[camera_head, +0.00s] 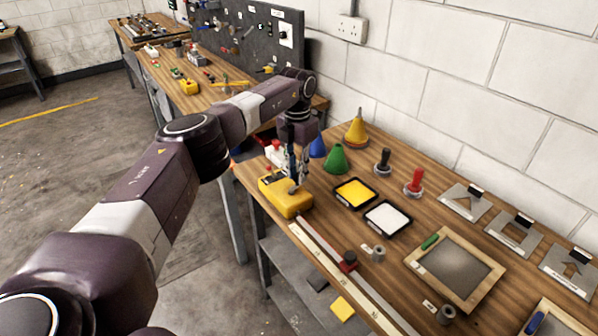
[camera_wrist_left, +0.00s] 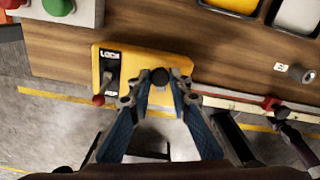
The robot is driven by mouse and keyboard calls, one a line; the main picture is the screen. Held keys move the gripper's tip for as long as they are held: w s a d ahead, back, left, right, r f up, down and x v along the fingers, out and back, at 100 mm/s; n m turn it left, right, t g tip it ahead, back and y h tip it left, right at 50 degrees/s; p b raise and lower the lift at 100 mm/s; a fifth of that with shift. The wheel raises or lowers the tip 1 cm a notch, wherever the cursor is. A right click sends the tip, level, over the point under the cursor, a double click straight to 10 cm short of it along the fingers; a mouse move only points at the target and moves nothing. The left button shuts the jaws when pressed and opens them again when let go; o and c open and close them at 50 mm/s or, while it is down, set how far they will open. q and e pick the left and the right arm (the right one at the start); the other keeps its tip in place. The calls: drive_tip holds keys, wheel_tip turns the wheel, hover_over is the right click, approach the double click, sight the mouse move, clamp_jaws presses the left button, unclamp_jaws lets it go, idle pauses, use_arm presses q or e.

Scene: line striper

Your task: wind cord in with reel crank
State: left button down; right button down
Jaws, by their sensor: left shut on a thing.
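The yellow reel box (camera_head: 279,199) sits near the table's front edge, below my left gripper (camera_head: 294,187). In the left wrist view the yellow box (camera_wrist_left: 126,63) carries a small lever panel marked LOCK (camera_wrist_left: 110,56), with a red-tipped lever (camera_wrist_left: 98,100). My left gripper (camera_wrist_left: 160,84) is shut on the dark round crank knob (camera_wrist_left: 160,75) at the box's near side. The crank arm below the knob is hidden by the fingers. I cannot make out the cord clearly. My right gripper is not in view.
Yellow (camera_head: 354,193) and white (camera_head: 387,218) trays lie close to the right. Cones (camera_head: 336,160), stamps, a framed screen (camera_head: 440,285) and stencil plates (camera_head: 465,202) fill the table.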

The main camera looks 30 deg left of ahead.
sight(295, 176)
use_arm(q)
drive_tip(key=shift+w+a+r+n, duration=0.1)
drive_tip(key=shift+a+n, duration=0.1)
drive_tip(key=shift+n, duration=0.4)
drive_tip(key=shift+w+a+r+n, duration=0.1)
drive_tip(key=shift+a+n, duration=0.05)
drive_tip(key=shift+n, duration=0.45)
drive_tip(key=shift+f, duration=0.1)
drive_tip(key=c, duration=1.8)
unclamp_jaws()
drive_tip(key=shift+s, duration=0.15)
drive_tip(key=shift+o, duration=0.2)
wheel_tip(295, 176, up, 12)
